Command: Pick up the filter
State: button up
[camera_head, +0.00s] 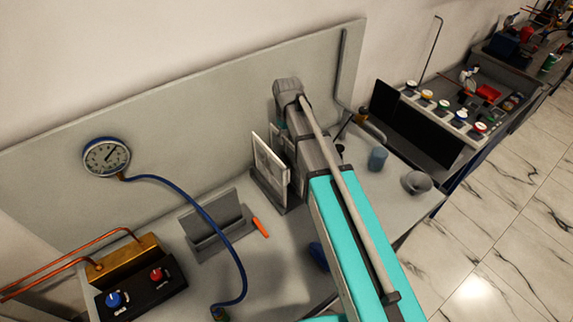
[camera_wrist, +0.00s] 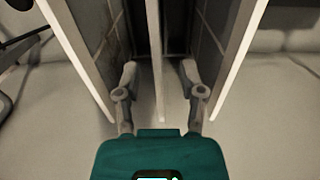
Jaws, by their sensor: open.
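Upright framed panels, which look like the filter and its neighbours, stand in a dark holder (camera_head: 268,190). The nearest white-framed panel (camera_head: 270,168) shows left of my arm in the head view; the others are mostly hidden. In the wrist view a thin pale upright panel (camera_wrist: 156,50) is seen edge-on in the middle. My gripper (camera_wrist: 159,75) is open, one finger on each side of this panel, with gaps visible. A left panel (camera_wrist: 75,60) and a right panel (camera_wrist: 235,60) flank the fingers. I cannot tell which panel is the filter. My arm hides my gripper in the head view.
A pressure gauge (camera_head: 106,157) with a blue hose (camera_head: 225,235) is at the left. A grey stand (camera_head: 213,225) and an orange marker (camera_head: 260,227) are left of the holder. A blue cup (camera_head: 377,158) and grey bowl (camera_head: 416,183) stand right of my arm.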

aim_at(287, 146)
jog(key=shift+f, duration=0.15)
jog(key=f+b, duration=0.5)
jog(key=shift+w, duration=0.2)
dwell(0.4)
dwell(0.6)
grip_shut()
